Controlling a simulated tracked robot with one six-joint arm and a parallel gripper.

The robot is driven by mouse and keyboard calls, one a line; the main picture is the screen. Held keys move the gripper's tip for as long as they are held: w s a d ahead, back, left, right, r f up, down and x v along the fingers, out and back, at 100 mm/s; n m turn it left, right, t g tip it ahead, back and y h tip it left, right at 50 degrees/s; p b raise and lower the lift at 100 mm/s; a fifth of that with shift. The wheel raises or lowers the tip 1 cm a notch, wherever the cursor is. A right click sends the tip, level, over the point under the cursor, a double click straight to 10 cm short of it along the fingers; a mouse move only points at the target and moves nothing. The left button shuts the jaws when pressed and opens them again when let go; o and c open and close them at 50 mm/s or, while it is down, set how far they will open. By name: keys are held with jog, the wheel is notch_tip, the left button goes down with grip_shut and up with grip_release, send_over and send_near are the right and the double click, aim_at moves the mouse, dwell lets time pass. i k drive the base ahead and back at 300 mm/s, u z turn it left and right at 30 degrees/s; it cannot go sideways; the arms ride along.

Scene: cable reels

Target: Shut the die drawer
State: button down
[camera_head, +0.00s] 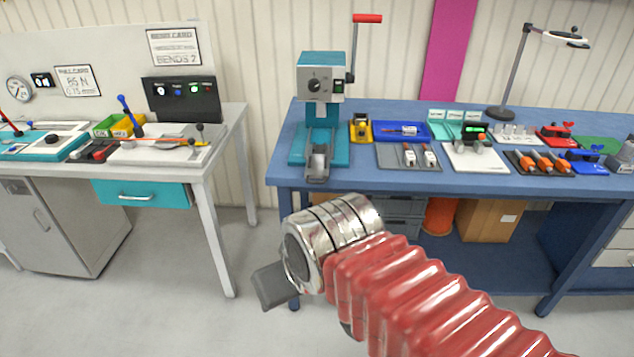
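A teal press (322,85) with a red-handled lever stands at the left end of the blue bench. A narrow grey metal slide (318,166) sticks out from its base toward the bench's front edge. This looks like the die drawer, pulled out, though no label is readable. My gripper (268,288) is low in front of the bench, below the slide and well apart from it. Only a dark grey part of it shows past the shiny wrist. Its fingertips are not clear, and I see nothing held.
A teal drawer (142,194) with a bar handle hangs under the left workbench (218,150). The blue bench (290,160) carries a yellow tool (361,128), a blue tray (402,131), and several small devices farther right. Open floor lies between the benches.

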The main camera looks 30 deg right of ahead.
aim_at(317, 165)
jog(key=z, duration=0.05)
jog(key=i, duration=1)
jog(key=u, duration=0.05)
